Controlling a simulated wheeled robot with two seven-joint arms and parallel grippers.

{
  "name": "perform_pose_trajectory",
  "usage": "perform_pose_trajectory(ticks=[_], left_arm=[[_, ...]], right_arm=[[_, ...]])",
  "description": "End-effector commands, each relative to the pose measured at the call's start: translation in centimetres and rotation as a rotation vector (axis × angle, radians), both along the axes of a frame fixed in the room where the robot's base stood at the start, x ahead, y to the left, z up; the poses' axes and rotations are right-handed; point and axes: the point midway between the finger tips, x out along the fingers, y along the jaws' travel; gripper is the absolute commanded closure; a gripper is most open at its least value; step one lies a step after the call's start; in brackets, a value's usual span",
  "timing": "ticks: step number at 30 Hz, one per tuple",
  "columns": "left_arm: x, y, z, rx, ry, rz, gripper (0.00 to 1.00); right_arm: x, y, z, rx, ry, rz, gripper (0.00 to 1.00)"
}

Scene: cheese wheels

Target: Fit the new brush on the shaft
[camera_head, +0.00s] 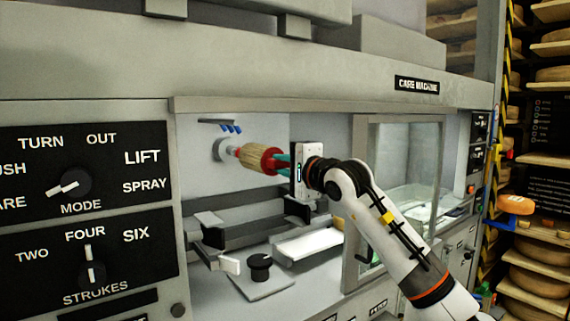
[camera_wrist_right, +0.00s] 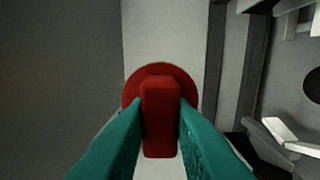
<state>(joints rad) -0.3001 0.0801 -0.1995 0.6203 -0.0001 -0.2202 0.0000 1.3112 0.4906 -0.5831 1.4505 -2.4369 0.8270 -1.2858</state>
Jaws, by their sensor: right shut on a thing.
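The new brush (camera_head: 250,157) has tan bristles and a red end in the head view. It lies about level inside the machine opening. My right gripper (camera_head: 284,164) is shut on its red end, coming from the right. In the right wrist view my teal fingertips (camera_wrist_right: 160,117) pinch a red tab (camera_wrist_right: 160,90) in front of a round red disc; the bristles are hidden there. The round grey shaft mount (camera_head: 221,149) is on the back wall, just left of the brush, with a small red piece between them. I cannot tell whether brush and shaft are joined. My left gripper is not in view.
Below the brush are dark rails (camera_head: 240,232), a pale tray (camera_head: 308,245) and a black knob (camera_head: 260,266). Blue pegs (camera_head: 230,128) hang above the shaft. A glass door (camera_head: 408,180) stands right of the opening, behind my right arm. Control panels (camera_head: 85,215) are at left.

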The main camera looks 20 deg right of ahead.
Motion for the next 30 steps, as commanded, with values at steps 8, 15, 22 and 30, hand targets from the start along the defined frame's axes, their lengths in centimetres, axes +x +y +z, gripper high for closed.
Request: perform_pose_trajectory(ticks=[8, 15, 22, 30], left_arm=[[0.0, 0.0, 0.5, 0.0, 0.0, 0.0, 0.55], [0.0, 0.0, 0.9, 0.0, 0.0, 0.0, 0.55], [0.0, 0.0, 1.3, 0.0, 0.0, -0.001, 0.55], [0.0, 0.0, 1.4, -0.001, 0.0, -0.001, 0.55]], right_arm=[[0.6, 0.2, 0.3, 0.001, -0.005, 0.001, 1.0], [1.2, 0.4, 0.3, 0.001, -0.005, 0.0, 1.0], [1.7, 0.6, 0.3, 0.0, -0.004, 0.0, 1.0], [2.1, 0.8, 0.2, 0.001, -0.005, 0.001, 0.67]])
